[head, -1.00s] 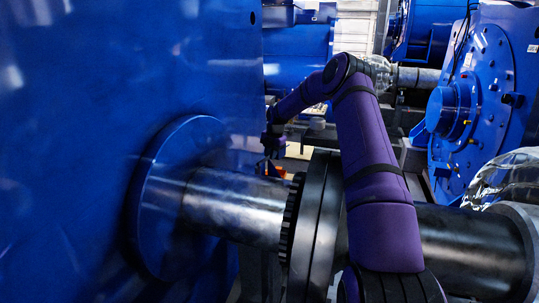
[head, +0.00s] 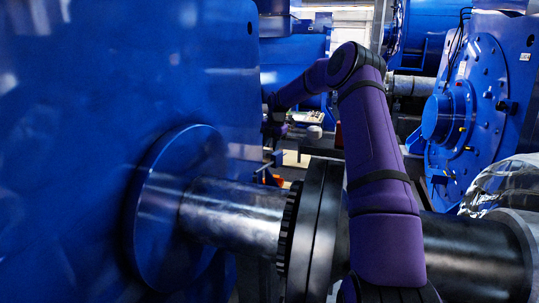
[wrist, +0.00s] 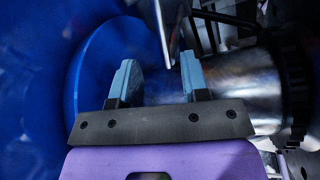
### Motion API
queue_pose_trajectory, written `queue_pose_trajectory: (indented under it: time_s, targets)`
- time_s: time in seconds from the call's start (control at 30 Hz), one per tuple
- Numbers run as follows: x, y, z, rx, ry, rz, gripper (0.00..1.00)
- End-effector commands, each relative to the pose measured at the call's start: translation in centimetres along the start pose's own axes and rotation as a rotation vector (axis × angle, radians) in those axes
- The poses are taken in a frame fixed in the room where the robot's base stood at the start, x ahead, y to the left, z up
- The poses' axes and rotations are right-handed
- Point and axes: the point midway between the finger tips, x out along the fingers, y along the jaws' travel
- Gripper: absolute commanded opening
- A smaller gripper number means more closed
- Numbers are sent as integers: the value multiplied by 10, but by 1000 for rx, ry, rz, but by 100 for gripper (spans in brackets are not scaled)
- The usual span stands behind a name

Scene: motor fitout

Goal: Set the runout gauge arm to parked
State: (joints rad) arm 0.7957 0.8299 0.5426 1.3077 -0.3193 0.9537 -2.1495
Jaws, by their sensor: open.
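In the wrist view my gripper (wrist: 158,75) is open, with its two pale blue-grey fingers apart. A thin grey metal bar (wrist: 160,25) comes down from the top edge, and its lower end shows near the gap between the fingertips. It may be the runout gauge arm, but I cannot tell for sure. No contact with the fingers is clear. Behind the fingers lies the polished steel shaft (wrist: 235,80). In the head view my purple arm reaches over the shaft (head: 235,215), and the gripper's fingers cannot be made out there.
A large blue housing (head: 80,130) fills the left. A dark toothed coupling flange (head: 315,225) sits on the shaft beside my arm. Another blue motor (head: 480,110) and clear plastic sheeting (head: 508,182) are at the right. Room around the gripper looks tight.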

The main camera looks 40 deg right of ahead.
Motion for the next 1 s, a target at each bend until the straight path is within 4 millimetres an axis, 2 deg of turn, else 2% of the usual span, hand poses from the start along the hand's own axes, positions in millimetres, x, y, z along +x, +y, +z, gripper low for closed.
queue_pose_trajectory:
  time_s: [0.2, 0.47, 0.57, 0.67, 0.77, 1.0]
  targets:
    - [-17, 0, 0, 0, 0, 1, 42]
    - [-18, 0, 0, 0, 1, 0, 42]
    - [-18, 0, 0, 5, 0, 1, 24]
    - [-18, -1, 0, 49, -5, 7, 1]
    - [-17, -3, 0, 157, -16, 22, 0]
    - [-15, -13, 1, 563, -44, 85, 0]
